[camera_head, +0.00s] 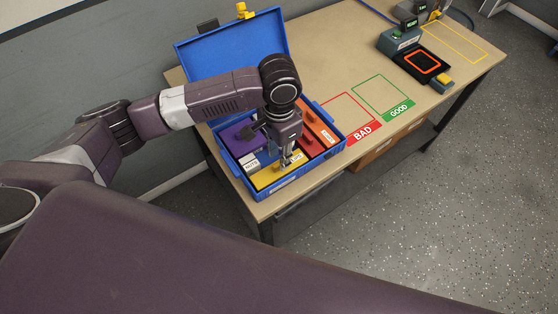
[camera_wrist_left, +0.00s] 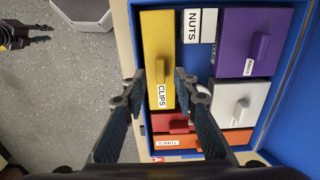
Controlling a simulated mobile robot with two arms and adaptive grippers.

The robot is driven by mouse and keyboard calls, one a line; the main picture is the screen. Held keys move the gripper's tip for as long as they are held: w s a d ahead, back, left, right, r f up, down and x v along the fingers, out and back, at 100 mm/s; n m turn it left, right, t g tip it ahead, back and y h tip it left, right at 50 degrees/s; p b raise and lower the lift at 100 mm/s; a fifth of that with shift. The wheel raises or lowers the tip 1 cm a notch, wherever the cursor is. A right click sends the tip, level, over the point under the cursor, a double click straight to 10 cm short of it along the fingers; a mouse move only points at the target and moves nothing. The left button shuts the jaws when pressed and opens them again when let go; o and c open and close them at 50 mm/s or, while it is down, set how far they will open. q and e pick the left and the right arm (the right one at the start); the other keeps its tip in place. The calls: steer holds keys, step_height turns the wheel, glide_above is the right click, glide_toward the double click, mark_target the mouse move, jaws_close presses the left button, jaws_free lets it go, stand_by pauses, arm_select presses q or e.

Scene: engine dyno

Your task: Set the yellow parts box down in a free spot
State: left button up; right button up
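The yellow parts box, labelled CLIPS, sits inside the open blue toolbox (camera_head: 333,157), at its near side, and shows in the head view (camera_head: 267,179) and the left wrist view (camera_wrist_left: 157,30). A raised yellow handle stands on its lid. My left gripper (camera_head: 288,161) points down over this box. In the left wrist view its two fingertips (camera_wrist_left: 160,76) are apart, one on each side of the handle. I cannot tell whether they touch it. My right gripper (camera_wrist_left: 38,33) shows small at the left edge of the wrist view, its fingers apart and empty over the floor.
Purple (camera_wrist_left: 252,40), white (camera_wrist_left: 238,103), red (camera_head: 310,146) and orange (camera_head: 322,124) boxes and a NUTS box (camera_wrist_left: 200,25) fill the toolbox. Red BAD (camera_head: 350,108) and green GOOD (camera_head: 383,92) outlines on the table (camera_head: 335,45) are empty. A device with a black pad (camera_head: 422,62) stands beyond.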

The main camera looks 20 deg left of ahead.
arm_select(q)
step_height(320, 180, up, 9)
steer(key=b, duration=0.1)
steer(key=shift+f, duration=0.15)
stand_by(0.4)
steer(key=shift+f, duration=0.1)
